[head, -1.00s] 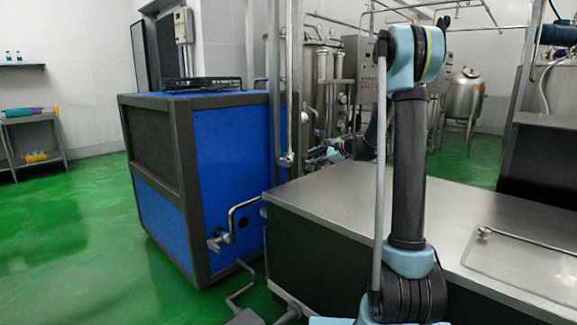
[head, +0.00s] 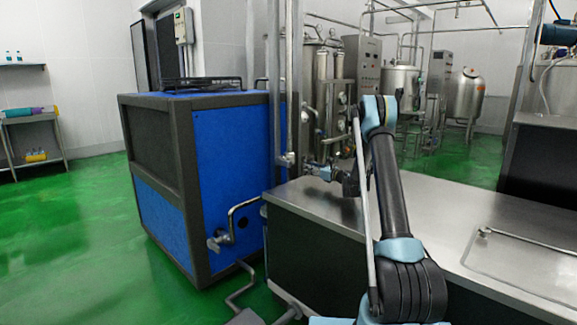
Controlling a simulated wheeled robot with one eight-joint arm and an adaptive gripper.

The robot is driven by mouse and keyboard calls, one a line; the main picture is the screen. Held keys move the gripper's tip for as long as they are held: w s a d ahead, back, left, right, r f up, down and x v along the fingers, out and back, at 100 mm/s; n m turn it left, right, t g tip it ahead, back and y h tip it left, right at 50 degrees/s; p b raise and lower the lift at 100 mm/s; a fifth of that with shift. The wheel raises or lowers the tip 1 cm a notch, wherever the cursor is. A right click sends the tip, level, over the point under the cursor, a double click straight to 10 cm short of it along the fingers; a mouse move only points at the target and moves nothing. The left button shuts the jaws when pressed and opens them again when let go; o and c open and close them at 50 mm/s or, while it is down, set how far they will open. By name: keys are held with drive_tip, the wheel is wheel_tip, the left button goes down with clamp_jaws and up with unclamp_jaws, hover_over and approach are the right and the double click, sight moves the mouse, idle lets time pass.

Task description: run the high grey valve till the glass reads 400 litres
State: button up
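My arm (head: 396,190) reaches away over the steel counter, and its far end is small behind the elbow. My gripper (head: 309,168) seems to be at the left end of the light-blue wrist, close to the right of the lower end of a grey vertical pipe (head: 287,80). A small fitting (head: 287,159) sits at that pipe's lower end; I cannot tell if it is the high grey valve. The fingers are too small to tell open from shut, or whether they touch anything. I cannot make out the glass or a litre reading.
A blue cabinet with dark edges (head: 230,165) stands left of the steel counter (head: 470,225). A bent pipe (head: 232,222) with a tap-like end sticks out before it. Steel tanks (head: 466,97) and a control box (head: 363,65) stand behind. Green floor is open at left.

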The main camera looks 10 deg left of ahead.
sight(289, 162)
drive_tip(key=x, duration=1.7)
drive_tip(key=shift+w+a+f, duration=0.1)
drive_tip(key=shift+w+a, duration=0.05)
drive_tip(key=shift+w, duration=0.1)
